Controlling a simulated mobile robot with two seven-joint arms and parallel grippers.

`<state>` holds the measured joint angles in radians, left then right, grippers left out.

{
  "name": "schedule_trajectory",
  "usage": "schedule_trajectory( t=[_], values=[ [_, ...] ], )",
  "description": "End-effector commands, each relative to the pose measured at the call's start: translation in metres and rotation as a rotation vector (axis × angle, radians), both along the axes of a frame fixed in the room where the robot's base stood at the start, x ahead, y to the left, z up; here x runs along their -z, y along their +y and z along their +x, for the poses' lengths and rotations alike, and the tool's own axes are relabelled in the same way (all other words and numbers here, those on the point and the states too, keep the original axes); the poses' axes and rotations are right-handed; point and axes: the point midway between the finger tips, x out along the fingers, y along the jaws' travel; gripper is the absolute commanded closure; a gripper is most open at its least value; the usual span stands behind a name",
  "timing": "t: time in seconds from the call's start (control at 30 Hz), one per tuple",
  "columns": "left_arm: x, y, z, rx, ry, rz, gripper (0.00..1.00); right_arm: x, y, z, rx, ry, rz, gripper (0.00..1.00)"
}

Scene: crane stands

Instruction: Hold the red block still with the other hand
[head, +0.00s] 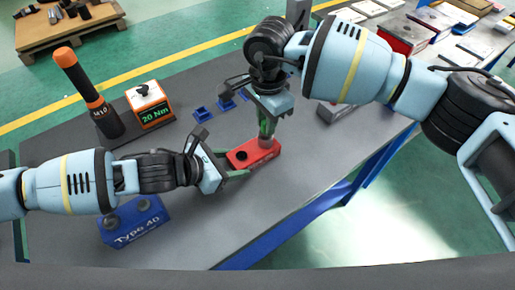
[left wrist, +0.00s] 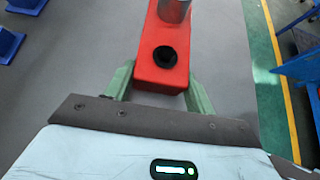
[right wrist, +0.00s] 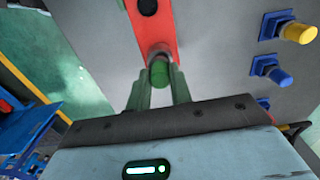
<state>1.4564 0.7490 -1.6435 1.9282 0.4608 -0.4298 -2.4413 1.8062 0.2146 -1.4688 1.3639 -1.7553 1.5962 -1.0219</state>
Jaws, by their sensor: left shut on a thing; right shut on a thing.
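The red block (head: 240,158) lies on the grey table in the head view, with a dark round hole near its left end. My left gripper (head: 229,174) is shut on that end; in the left wrist view its green fingers (left wrist: 160,88) lie on both sides of the red block (left wrist: 160,75), beside the hole. A grey cylinder (head: 268,143) stands upright at the block's other end, also in the left wrist view (left wrist: 174,10). My right gripper (head: 267,126) is shut on this cylinder from above. In the right wrist view the cylinder's green top (right wrist: 159,73) is between the fingers (right wrist: 158,85).
A blue "Type 40" block (head: 134,222) sits near my left forearm. An orange "20 Nm" box (head: 150,106) and a dark, orange-handled "M10" tool (head: 88,90) stand behind it. Small blue holders (head: 225,104) stand beyond the red block. The table in front of the block is clear.

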Motion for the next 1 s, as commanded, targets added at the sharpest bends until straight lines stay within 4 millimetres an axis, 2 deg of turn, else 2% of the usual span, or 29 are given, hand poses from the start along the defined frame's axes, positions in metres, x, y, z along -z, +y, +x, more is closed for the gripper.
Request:
schedule_trajectory(
  t=[1.0],
  values=[
    [-0.001, -0.001, 0.0, 0.001, -0.002, -0.001, 0.77, -0.045, 0.0, 0.0, 0.0, -0.002, 0.001, 1.0]
  ],
)
